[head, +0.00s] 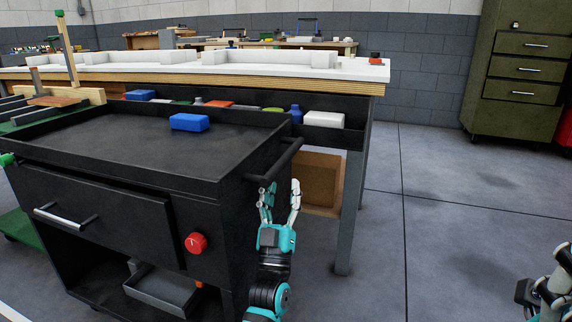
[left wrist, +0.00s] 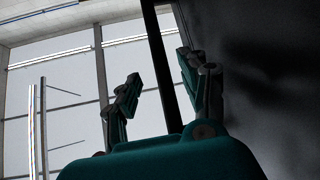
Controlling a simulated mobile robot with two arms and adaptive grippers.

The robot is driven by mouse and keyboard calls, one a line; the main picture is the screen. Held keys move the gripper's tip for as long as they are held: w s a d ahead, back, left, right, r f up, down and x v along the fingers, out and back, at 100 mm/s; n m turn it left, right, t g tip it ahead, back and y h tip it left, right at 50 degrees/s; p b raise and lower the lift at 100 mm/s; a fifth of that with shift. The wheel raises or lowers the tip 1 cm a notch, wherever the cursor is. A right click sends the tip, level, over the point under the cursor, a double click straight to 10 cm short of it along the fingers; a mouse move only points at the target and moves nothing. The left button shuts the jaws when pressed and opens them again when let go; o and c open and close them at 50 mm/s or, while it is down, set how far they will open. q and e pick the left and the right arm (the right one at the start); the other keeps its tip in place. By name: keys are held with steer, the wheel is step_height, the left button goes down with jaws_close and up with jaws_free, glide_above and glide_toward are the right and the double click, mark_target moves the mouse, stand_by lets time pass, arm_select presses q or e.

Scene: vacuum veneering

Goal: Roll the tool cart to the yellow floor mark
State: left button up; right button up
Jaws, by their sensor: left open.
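The black tool cart (head: 215,205) stands at the left of the head view, with a blue block (head: 189,122) on its top tray. Its push handle (head: 281,164) sticks out from the right end. My left gripper (head: 281,185) is open, fingers up, just below and beside this handle. In the left wrist view a dark bar (left wrist: 160,70) shows between the fingers of my left gripper (left wrist: 157,68); I cannot tell whether they touch it. Part of my right arm (head: 547,285) shows at the lower right edge; its jaws are unclear. I see no yellow floor mark.
A long workbench (head: 374,88) stands close behind the cart, its grey leg (head: 349,215) right of my left gripper. A brown box (head: 318,182) is under the bench. A green drawer cabinet (head: 515,75) stands at the back right. The floor (head: 450,200) at right is clear.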

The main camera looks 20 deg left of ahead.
mark_target(286, 154)
arm_select(q)
steer(key=b+x, duration=0.2)
steer(key=x, duration=0.6)
steer(key=shift+c, duration=0.3)
jaws_close()
